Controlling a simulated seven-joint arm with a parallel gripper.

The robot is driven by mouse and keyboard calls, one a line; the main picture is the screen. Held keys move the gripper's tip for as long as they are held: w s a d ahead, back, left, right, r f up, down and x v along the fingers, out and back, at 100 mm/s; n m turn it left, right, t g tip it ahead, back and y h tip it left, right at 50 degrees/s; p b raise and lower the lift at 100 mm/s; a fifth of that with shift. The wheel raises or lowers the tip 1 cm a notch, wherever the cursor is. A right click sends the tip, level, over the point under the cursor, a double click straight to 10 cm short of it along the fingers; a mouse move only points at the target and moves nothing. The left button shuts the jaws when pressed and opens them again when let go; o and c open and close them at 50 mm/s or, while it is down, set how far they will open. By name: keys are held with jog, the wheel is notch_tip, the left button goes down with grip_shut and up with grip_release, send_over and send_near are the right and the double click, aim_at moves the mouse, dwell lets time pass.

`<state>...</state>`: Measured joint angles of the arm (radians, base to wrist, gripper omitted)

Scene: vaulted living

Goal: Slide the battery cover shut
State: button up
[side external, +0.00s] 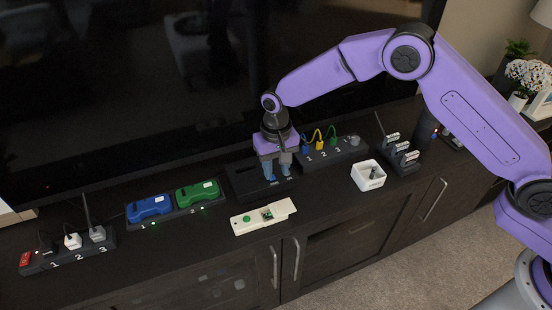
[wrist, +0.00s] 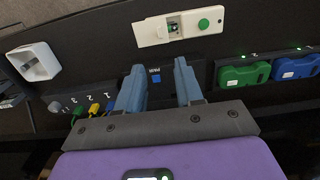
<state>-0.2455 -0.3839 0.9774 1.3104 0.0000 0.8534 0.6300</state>
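The cream battery device (side external: 250,221) lies flat on the dark cabinet top, front of centre. Its compartment is open and shows green and dark parts inside. A cream cover piece (side external: 284,207) sits at its right end, extending past the body. In the wrist view the device (wrist: 203,23) is at the top, with a green round button and the cover (wrist: 148,33) on the left. My gripper (side external: 277,173) is over the black tray behind the device, apart from it. In the wrist view my gripper (wrist: 159,64) has its two fingers spread, with no object visibly held.
The black tray (side external: 238,180) lies below my gripper. Blue (side external: 150,207) and green (side external: 198,194) units stand left. A numbered cable strip (side external: 335,155) and white box (side external: 368,175) are right. The television (side external: 130,90) rises behind. The cabinet's front strip is clear.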

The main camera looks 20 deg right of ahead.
jog(key=shift+r, duration=1.35)
jog(key=shift+d+f, duration=0.1)
jog(key=shift+f, duration=0.05)
grip_shut()
jog(key=d+f+m+g+y, duration=0.1)
jog(key=d+f+m+y, duration=0.3)
jog(key=m, duration=0.6)
jog(key=m+t, duration=0.1)
jog(key=m, duration=0.7)
send_near(280, 208)
jog(key=f, duration=0.2)
jog(key=d+f, duration=0.2)
jog(key=f, duration=0.1)
jog(key=shift+s+d+f, duration=0.1)
jog(key=shift+f, duration=0.25)
jog(key=shift+a+f, duration=0.1)
jog(key=shift+a, duration=1.95)
